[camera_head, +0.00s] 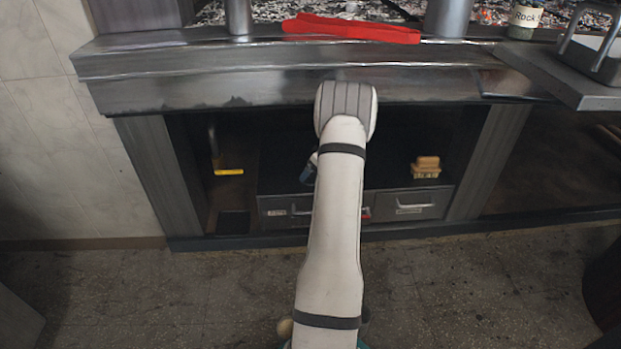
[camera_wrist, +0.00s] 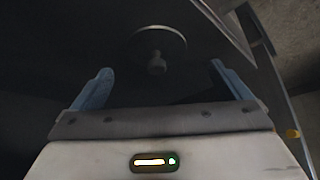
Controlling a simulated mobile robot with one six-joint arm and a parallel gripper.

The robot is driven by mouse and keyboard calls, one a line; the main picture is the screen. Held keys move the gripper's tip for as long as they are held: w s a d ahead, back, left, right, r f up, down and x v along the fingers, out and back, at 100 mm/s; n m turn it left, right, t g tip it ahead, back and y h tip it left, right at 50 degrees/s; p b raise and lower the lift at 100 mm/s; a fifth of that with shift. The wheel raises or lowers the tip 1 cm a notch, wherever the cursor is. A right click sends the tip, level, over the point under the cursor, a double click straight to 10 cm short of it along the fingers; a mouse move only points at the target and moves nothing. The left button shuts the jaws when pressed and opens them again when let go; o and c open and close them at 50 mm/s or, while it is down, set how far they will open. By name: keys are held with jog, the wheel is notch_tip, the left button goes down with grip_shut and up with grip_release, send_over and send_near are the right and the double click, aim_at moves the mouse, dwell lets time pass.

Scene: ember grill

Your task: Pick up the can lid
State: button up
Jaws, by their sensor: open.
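A dark round lid (camera_wrist: 174,33) with a thin pale rim and a small knob (camera_wrist: 156,62) lies ahead of my gripper in the wrist view. My gripper (camera_wrist: 160,68) is open, with one blue finger on each side of the knob. The fingers look apart from the knob; the depth between them is hard to judge in the dark. In the head view my arm reaches into the dark space under the grill, and only a bit of my gripper (camera_head: 307,174) shows left of the arm. The lid cannot be made out there.
A metal grill ledge (camera_head: 200,88) runs above my arm. Below it are drawers (camera_head: 409,207), with a tan block-like item (camera_head: 426,167) on top. A yellow-edged item (camera_head: 228,171) is at the left. A red strip (camera_head: 350,28) lies on the grill top.

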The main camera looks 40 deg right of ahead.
jog(key=x, duration=0.4)
jog(key=shift+d+f, duration=0.2)
jog(key=shift+d, duration=0.05)
jog(key=shift+c, duration=0.3)
jog(key=c, duration=1)
jog(key=shift+r, duration=0.1)
